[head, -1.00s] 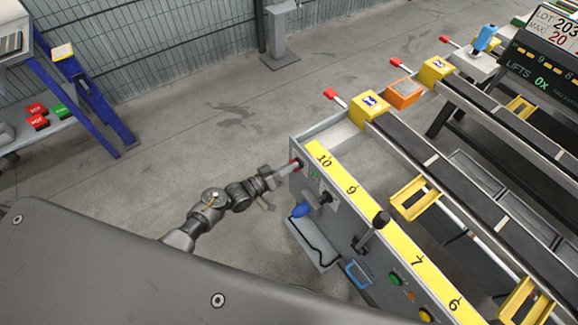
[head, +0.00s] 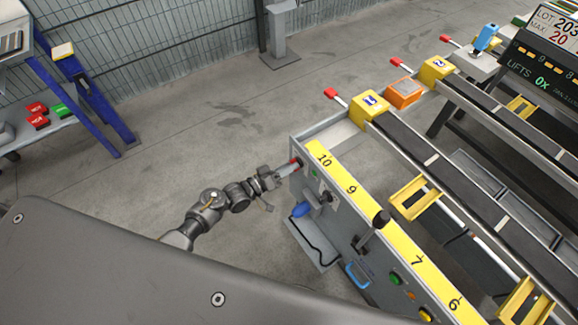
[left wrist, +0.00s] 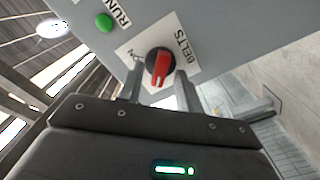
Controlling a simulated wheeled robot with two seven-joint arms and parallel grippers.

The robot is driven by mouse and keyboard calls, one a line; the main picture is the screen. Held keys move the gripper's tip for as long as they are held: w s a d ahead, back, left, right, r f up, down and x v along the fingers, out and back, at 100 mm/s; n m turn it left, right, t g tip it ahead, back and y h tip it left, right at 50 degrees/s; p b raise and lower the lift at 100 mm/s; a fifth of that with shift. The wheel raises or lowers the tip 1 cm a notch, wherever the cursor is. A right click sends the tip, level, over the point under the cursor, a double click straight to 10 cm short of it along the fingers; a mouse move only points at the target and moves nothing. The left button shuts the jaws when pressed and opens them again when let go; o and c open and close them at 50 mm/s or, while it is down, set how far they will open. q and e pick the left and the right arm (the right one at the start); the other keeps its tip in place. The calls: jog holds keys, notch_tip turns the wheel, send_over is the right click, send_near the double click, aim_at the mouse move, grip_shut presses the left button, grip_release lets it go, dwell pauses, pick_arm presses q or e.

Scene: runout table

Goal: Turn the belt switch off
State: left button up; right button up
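The belt switch (left wrist: 160,66) is a round black knob with a red handle, on a white plate lettered BELTS on the grey panel. In the left wrist view its red handle slants toward the bottom of the picture, and an ON label is partly hidden at its left. My left gripper (left wrist: 161,92) is open, with one finger on each side of the knob. I cannot tell whether either finger touches it. In the head view the left gripper (head: 283,172) is at the panel's end, and the switch (head: 297,163) shows as a small red spot. My right gripper is not in view.
A green RUN lamp (left wrist: 104,22) is beside the switch plate. A lever with a black knob (head: 381,218), a blue handle (head: 357,274) and a green button (head: 395,280) are further along the panel. Open floor (head: 200,120) lies left of the panel.

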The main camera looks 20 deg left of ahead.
pick_arm(q)
jog(key=v, duration=1)
jog(key=shift+s+b, duration=0.15)
jog(key=shift+b, duration=0.25)
jog(key=shift+a, duration=0.1)
jog(key=s+a+f+m+g+y, duration=0.1)
jog(key=s+a+f+g+y, duration=0.15)
jog(key=f, duration=0.55)
jog(key=s+a+f+m+g+y, duration=0.1)
jog(key=s+a+f+y, duration=0.25)
jog(key=f, duration=0.45)
jog(key=s+a+f+m+g+y, duration=0.15)
jog(key=s+f, duration=0.25)
jog(key=f, duration=0.4)
jog(key=s+f+g+y, duration=0.2)
jog(key=s+f+g, duration=0.2)
jog(key=s, duration=1)
jog(key=s+d+f+g+y, duration=0.1)
jog(key=s+f+g+y, duration=0.1)
jog(key=s+f, duration=0.6)
jog(key=s+g, duration=0.1)
jog(key=s, duration=0.6)
jog(key=shift+s+f+g, duration=0.15)
jog(key=shift+f+g, duration=0.2)
jog(key=shift+g, duration=0.05)
jog(key=shift+d, duration=0.1)
